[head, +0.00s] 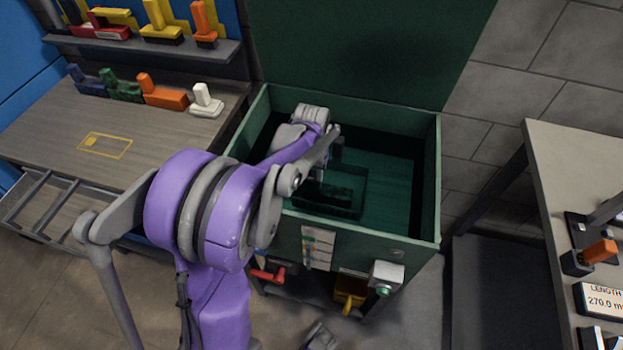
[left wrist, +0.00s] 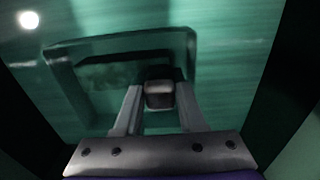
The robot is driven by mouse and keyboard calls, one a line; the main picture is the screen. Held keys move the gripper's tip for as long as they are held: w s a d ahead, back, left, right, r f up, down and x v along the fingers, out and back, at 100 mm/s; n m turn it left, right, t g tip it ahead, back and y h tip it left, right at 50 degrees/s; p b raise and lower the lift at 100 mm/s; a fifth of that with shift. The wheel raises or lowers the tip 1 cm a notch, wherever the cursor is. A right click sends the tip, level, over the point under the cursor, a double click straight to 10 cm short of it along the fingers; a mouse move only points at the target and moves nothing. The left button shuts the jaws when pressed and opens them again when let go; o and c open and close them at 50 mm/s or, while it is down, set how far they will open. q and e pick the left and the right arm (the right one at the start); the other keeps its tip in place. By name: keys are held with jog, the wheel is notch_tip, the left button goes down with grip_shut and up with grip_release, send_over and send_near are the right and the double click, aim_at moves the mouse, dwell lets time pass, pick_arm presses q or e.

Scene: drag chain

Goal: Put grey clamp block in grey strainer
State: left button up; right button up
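My left gripper (head: 322,180) reaches down into a deep green box. In the left wrist view the fingers (left wrist: 160,100) stand close on both sides of a small grey block (left wrist: 160,94), which seems gripped between the tips. The strainer shows as a dark rectangular tray with a raised rim (left wrist: 120,42) below. The block overlaps the tray's right part in that view; I cannot tell whether it touches the tray. In the head view the strainer (head: 335,208) lies on the box floor, partly hidden by my arm. The right gripper is not recognisable in view.
The green box (head: 432,190) has tall walls and a raised lid (head: 370,45) behind. A wooden bench (head: 50,125) with coloured blocks stands left. A pale table (head: 570,165) stands right. Box floor right of the strainer is clear.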

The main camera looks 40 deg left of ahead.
pick_arm(q)
jog(key=o, duration=0.4)
jog(key=shift+r, duration=0.3)
notch_tip(320, 180, up, 12)
jog(key=shift+f+p, duration=0.1)
jog(key=shift+p, duration=0.85)
